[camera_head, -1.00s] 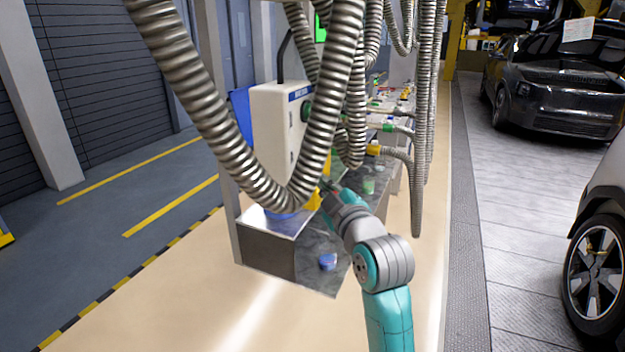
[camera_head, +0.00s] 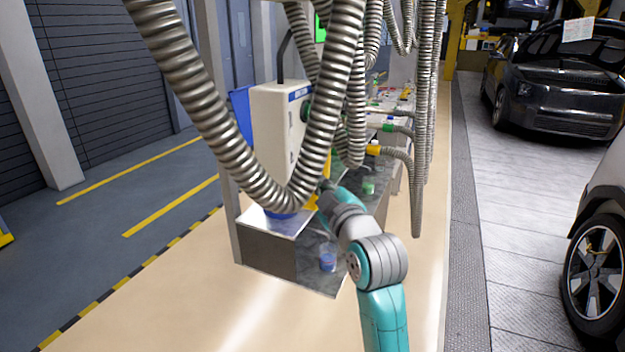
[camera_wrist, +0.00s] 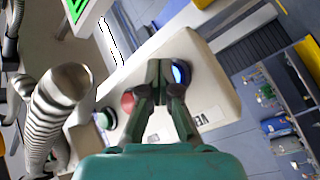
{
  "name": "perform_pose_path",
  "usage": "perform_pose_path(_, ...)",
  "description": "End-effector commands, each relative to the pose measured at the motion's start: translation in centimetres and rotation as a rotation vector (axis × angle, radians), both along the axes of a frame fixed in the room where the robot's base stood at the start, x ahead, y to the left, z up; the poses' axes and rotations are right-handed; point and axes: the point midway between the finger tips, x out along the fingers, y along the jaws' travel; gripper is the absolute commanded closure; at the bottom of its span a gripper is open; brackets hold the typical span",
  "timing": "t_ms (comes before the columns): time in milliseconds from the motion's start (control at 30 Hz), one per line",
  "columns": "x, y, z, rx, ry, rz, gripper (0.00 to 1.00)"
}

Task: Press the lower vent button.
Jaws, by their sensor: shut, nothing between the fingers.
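In the wrist view, a white panel (camera_wrist: 215,85) carries a lit blue round button (camera_wrist: 182,73), a red button (camera_wrist: 128,102) and a green one (camera_wrist: 105,118). A label starting "VE" (camera_wrist: 208,118) is partly hidden. I cannot tell which button is the lower vent one. My gripper (camera_wrist: 165,68) is shut and empty, its fingertips overlapping the edge of the blue button; whether they touch is unclear. In the head view, my gripper (camera_head: 325,186) is beside the white cabinet (camera_head: 268,125), partly behind the hose.
A large ribbed metal hose (camera_head: 215,135) loops in front of the cabinet; a hose end (camera_wrist: 62,90) is left in the wrist view. A small blue-and-clear container (camera_head: 328,258) stands on the dark bench (camera_head: 315,280). The floor left of the bench is clear.

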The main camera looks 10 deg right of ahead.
Motion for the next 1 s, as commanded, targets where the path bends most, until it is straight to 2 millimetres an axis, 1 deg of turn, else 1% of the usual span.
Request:
perform_pose_path(367, 0.0, 0.1, 0.0, 0.000, -0.001, 0.001, 1.00)
perform_pose_path(767, -1.0, -1.3, 0.0, 0.000, -0.001, -0.001, 1.00)
perform_pose_path(1000, -1.1, -1.4, 0.0, 0.000, -0.001, 0.001, 1.00)
